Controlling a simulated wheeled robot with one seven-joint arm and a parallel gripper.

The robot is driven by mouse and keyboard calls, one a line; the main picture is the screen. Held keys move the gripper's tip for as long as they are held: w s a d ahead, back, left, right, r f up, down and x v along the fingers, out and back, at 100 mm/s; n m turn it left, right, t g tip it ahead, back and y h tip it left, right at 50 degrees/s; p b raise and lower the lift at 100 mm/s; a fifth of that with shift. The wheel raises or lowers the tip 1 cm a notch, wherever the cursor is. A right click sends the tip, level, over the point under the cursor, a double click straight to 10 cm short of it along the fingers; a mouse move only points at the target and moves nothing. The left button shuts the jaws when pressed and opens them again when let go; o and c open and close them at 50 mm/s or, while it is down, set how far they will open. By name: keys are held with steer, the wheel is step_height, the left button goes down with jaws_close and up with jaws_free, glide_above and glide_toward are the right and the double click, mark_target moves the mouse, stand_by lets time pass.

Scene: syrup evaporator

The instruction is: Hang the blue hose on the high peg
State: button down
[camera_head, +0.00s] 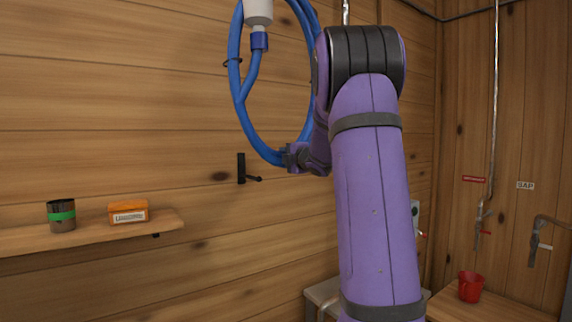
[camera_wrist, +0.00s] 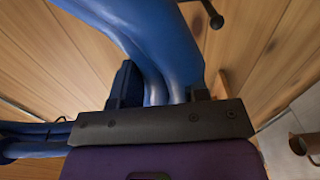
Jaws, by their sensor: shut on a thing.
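The blue hose (camera_head: 236,95) is a tall loop with a white and blue end fitting (camera_head: 258,14); its top is cut off by the upper edge of the head view. My gripper (camera_head: 292,157) is shut on the bottom of the loop. In the wrist view the blue hose (camera_wrist: 155,45) runs up from between the fingers of my gripper (camera_wrist: 170,90). A black peg (camera_head: 241,168) is on the wood wall, lower left of my gripper. A black round-ended rod (camera_wrist: 213,14) shows at the top of the wrist view. I cannot identify the high peg.
A wall shelf (camera_head: 165,221) at the left carries a dark can with a green band (camera_head: 61,216) and an orange box (camera_head: 128,212). A red mug (camera_head: 470,287) stands at the lower right, near wall pipes (camera_head: 488,185). My arm hides much of the middle.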

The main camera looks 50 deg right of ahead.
step_height(320, 180, up, 16)
steer(key=shift+s, duration=0.25)
stand_by(0.7)
steer(key=shift+w, duration=0.1)
steer(key=x, duration=0.5)
steer(key=shift+w, duration=0.4)
stand_by(0.5)
steer(key=x, duration=1.4)
steer(key=shift+w+d, duration=0.2)
steer(key=shift+w, duration=0.2)
stand_by(1.3)
steer(key=shift+f, duration=0.25)
stand_by(0.3)
